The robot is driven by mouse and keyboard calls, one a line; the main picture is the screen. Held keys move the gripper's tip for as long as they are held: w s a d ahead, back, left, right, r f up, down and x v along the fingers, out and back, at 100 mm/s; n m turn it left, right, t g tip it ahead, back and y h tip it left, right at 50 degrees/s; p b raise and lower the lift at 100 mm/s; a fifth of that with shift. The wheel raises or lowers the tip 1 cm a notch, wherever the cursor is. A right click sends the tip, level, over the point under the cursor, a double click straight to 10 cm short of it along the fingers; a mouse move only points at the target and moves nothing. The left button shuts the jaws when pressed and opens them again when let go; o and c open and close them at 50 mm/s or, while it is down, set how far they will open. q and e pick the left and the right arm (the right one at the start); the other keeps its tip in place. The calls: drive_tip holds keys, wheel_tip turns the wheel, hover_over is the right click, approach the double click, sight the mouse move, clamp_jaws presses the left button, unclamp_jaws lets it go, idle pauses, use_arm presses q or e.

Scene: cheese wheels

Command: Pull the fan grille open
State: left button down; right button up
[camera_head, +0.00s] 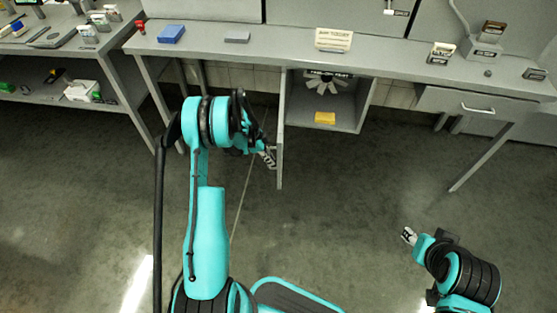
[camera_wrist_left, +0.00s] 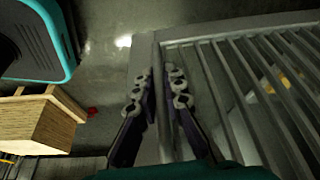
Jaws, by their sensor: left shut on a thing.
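The fan grille (camera_head: 280,150) is a grey slatted door, seen nearly edge-on in the head view. It stands swung out from the left side of the open fan housing (camera_head: 364,103). The fan (camera_head: 325,84) shows inside. In the left wrist view the grille's slats (camera_wrist_left: 240,88) fill the right side. My left gripper (camera_head: 270,157) is at the grille's outer edge. Its fingers (camera_wrist_left: 162,85) straddle the frame bar and are shut on it. My right gripper (camera_head: 408,236) is apart from everything, above the floor at lower right; its opening is too small to judge.
A yellow block (camera_head: 325,118) lies in the housing. The grey workbench (camera_head: 270,40) runs across above, with a blue block (camera_head: 171,33) and small signs on top. A drawer (camera_head: 470,105) is at right. A wooden box (camera_wrist_left: 40,120) shows in the wrist view. Floor in front is clear.

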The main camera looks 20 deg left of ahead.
use_arm(q)
drive_tip(key=s+a+m, duration=0.1)
drive_tip(key=a, duration=0.9)
drive_tip(key=shift+s+a+g, duration=0.25)
drive_tip(key=shift+a+g, duration=0.05)
drive_tip(key=shift+g, duration=0.1)
drive_tip(key=c, duration=1.9)
unclamp_jaws()
drive_tip(key=v, duration=1.2)
drive_tip(key=shift+s+a, duration=0.1)
drive_tip(key=shift+s, duration=0.05)
